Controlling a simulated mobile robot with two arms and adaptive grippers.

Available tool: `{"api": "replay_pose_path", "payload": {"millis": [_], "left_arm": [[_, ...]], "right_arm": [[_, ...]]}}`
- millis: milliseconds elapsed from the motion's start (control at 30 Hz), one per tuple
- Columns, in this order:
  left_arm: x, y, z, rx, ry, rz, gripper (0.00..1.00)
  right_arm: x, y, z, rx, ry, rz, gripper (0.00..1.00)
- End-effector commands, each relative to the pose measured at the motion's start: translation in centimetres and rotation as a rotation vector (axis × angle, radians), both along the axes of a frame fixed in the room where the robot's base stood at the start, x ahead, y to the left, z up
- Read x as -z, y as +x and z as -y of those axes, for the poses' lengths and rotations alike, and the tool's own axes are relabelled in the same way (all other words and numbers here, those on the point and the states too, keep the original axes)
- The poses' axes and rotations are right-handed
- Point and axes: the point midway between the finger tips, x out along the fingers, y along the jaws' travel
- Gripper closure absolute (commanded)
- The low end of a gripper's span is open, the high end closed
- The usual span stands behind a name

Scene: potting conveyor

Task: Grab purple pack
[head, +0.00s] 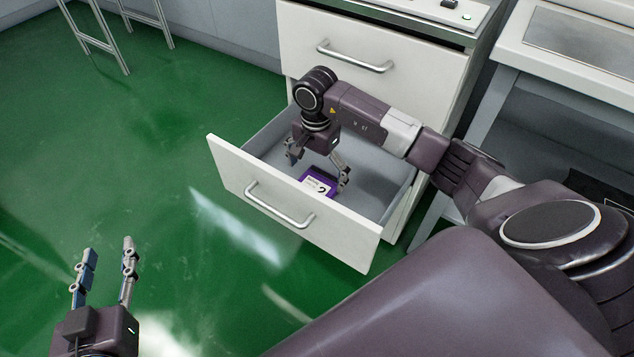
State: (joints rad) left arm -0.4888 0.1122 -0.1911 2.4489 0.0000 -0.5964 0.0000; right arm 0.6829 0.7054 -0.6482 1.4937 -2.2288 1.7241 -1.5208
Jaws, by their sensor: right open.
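The purple pack (318,185) lies in the open drawer (295,208), near its front panel, with a pale label and a dark mark facing up. My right gripper (318,172) reaches down into the drawer from above. Its fingers are spread, one to the left of the pack and one at its right side. Whether a finger touches the pack I cannot tell. The front panel hides the pack's lower edge. My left gripper (106,262) is open and empty over the green floor at the lower left.
The white cabinet (400,85) has a closed upper drawer with a metal handle (355,60). The open drawer's handle (279,207) faces the floor side. A workbench (570,60) stands at the right. The green floor (120,150) is clear at the left, with metal legs at the back.

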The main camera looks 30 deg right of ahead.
Motion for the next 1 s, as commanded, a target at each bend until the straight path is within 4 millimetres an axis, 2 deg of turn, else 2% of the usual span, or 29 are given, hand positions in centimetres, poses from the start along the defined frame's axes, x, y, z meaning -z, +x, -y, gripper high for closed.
{"api": "replay_pose_path", "payload": {"millis": [33, 333, 500, 700, 1000], "left_arm": [[-0.7, 0.3, 0.2, 0.003, -0.011, 0.041, 0.6], [-5.5, 0.9, 1.0, 0.017, -0.064, 0.252, 0.6], [-6.5, 0.9, 1.1, 0.019, -0.075, 0.293, 0.6], [-6.6, 0.9, 1.1, 0.019, -0.075, 0.295, 0.6], [-6.6, 0.9, 1.1, 0.019, -0.075, 0.294, 0.6]], "right_arm": [[0.9, -0.1, -0.1, 0.001, 0.002, -0.003, 0.01], [3.4, 0.0, -0.2, 0.001, 0.0, -0.001, 0.01], [3.9, -0.1, -0.1, 0.001, 0.001, -0.001, 0.01], [3.8, 0.0, -0.1, 0.001, 0.0, -0.001, 0.01], [3.8, 0.0, -0.1, 0.001, 0.0, -0.001, 0.33]]}}
